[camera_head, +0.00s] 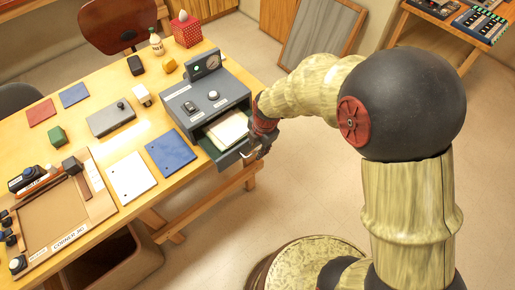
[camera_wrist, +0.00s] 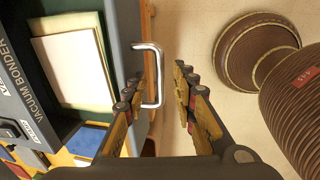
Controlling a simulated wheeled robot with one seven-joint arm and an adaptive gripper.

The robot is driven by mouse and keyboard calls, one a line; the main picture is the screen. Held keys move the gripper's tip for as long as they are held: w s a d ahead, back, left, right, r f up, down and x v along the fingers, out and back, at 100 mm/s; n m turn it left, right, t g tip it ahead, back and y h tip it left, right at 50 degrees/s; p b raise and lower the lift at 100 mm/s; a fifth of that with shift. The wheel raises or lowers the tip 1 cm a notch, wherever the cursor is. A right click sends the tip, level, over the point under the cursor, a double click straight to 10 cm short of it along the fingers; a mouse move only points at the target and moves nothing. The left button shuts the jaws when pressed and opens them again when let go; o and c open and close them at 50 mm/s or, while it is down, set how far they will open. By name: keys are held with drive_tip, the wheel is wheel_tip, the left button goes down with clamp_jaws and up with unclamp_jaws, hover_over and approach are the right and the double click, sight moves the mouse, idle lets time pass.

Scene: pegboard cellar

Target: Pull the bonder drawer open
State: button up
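The bonder (camera_head: 205,98) is a dark grey box labelled "VACUUM BONDER" on the wooden table. Its drawer (camera_head: 236,153) stands out from the front, open, with pale sheets (camera_head: 228,130) inside. The sheets also show in the wrist view (camera_wrist: 75,65). The drawer's silver bar handle (camera_wrist: 157,75) is on its front face. My gripper (camera_wrist: 163,82) is open at the handle, with the handle between its fingers, closer to the left finger. In the head view my gripper (camera_head: 262,141) is at the drawer front, partly hiding it.
A blue panel (camera_head: 171,152) and a white panel (camera_head: 131,177) lie left of the drawer. A wooden tray (camera_head: 55,213) is at the table's near left. Floor in front of the drawer is clear. A framed board (camera_head: 322,38) leans at the back wall.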

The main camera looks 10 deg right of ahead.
drive_tip(key=shift+c, duration=1.1)
drive_tip(key=c, duration=0.4)
clamp_jaws()
